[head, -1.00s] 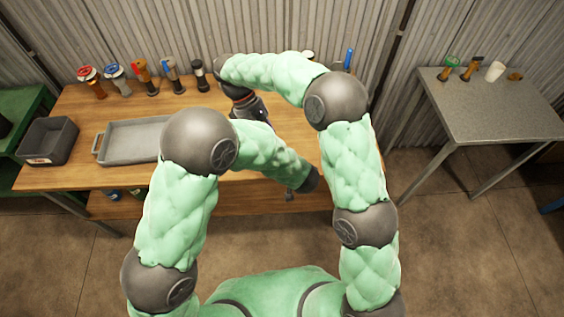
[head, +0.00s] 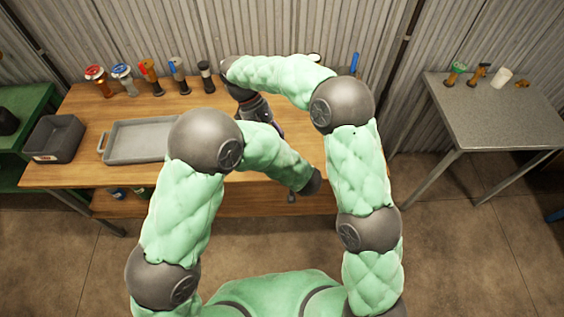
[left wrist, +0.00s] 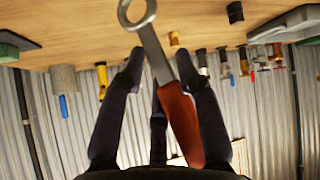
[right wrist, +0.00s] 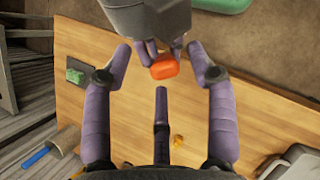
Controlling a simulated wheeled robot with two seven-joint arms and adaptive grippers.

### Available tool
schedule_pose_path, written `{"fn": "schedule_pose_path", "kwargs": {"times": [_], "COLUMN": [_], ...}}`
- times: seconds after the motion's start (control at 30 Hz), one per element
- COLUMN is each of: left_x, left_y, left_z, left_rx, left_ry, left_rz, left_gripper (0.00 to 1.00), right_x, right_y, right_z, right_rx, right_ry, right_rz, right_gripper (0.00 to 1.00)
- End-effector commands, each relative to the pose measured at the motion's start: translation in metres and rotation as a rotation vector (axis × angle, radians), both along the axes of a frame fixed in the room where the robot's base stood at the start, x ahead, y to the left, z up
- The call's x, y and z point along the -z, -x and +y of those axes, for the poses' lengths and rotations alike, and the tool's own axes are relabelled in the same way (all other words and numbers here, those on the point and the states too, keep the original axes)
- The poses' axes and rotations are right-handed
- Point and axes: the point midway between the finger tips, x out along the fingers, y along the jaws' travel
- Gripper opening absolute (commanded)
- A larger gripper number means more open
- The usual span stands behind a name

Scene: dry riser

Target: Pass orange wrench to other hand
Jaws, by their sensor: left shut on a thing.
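The orange wrench shows in the left wrist view with a grey metal ring end and an orange handle (left wrist: 180,118). My left gripper (left wrist: 160,75) is shut on it, with the ring end sticking out past the fingertips. In the right wrist view the rounded orange handle end (right wrist: 164,68) pokes out from the left gripper's purple fingers. My right gripper (right wrist: 161,62) is open, its fingertips spread on either side of that end with visible gaps. In the head view my arms hide the wrench and most of both grippers.
A grey table (head: 500,115) stands apart at the right. Bare floor lies in front of the bench.

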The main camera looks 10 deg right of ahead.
Motion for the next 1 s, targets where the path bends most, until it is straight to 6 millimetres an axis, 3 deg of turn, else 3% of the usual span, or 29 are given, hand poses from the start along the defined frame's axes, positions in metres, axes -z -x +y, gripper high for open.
{"fn": "schedule_pose_path", "kwargs": {"times": [0.27,0.6,0.8,1.0], "left_x": [-0.001,-0.001,-0.001,-0.001], "left_y": [0.000,0.000,0.000,0.000], "left_z": [0.000,0.000,0.000,0.000], "left_rx": [0.001,0.001,0.001,0.001], "left_ry": [0.000,0.000,0.000,0.000], "left_rz": [-0.001,-0.001,-0.001,-0.001], "left_gripper": [0.00,0.00,0.00,0.00], "right_x": [-0.004,-0.046,-0.061,-0.053], "right_y": [-0.003,-0.021,-0.028,-0.035], "right_z": [0.002,0.018,0.023,0.004], "right_rx": [0.000,0.000,0.000,0.047], "right_ry": [0.000,-0.001,-0.001,-0.033], "right_rz": [-0.001,-0.002,-0.001,0.000], "right_gripper": [0.57,0.57,0.57,0.57]}}
